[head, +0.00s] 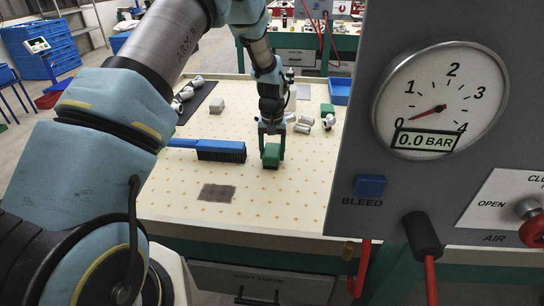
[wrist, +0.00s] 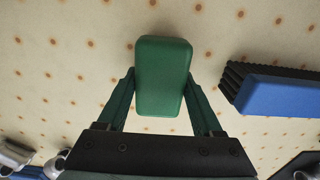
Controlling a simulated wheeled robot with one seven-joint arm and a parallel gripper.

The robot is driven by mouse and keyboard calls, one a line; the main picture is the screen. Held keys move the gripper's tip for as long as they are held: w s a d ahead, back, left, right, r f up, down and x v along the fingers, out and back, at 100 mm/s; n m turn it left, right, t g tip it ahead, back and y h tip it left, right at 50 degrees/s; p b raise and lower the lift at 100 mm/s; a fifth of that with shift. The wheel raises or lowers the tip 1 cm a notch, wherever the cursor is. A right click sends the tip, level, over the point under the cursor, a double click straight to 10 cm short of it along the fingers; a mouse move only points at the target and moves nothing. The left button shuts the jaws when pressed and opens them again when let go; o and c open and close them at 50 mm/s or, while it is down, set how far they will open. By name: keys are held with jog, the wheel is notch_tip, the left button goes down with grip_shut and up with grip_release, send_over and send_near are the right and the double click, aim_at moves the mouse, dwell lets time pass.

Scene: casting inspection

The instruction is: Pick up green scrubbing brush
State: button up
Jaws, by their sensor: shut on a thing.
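The green scrubbing brush (head: 271,153) is a small green block with a dark underside, over the middle of the pale dotted table (head: 282,205) in the head view. My gripper (head: 271,150) points down with a finger on either side of it. In the wrist view the green brush (wrist: 163,75) sits between the two fingertips of my gripper (wrist: 163,85), which are shut on it. I cannot tell for sure whether its underside touches the table.
A blue-handled black-bristled brush (head: 218,150) lies just left of my gripper. A dark square patch (head: 217,193) lies in front of it. Metal fittings (head: 305,124) and a grey block (head: 217,105) are behind. A gauge panel (head: 372,145) blocks the right side.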

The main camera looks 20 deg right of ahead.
aim_at(272, 149)
jog(key=c, duration=0.8)
notch_tip(272, 149, up, 10)
jog(key=b, duration=0.2)
jog(key=shift+r+b, duration=0.25)
jog(key=shift+b, duration=0.05)
jog(key=shift+c, duration=0.2)
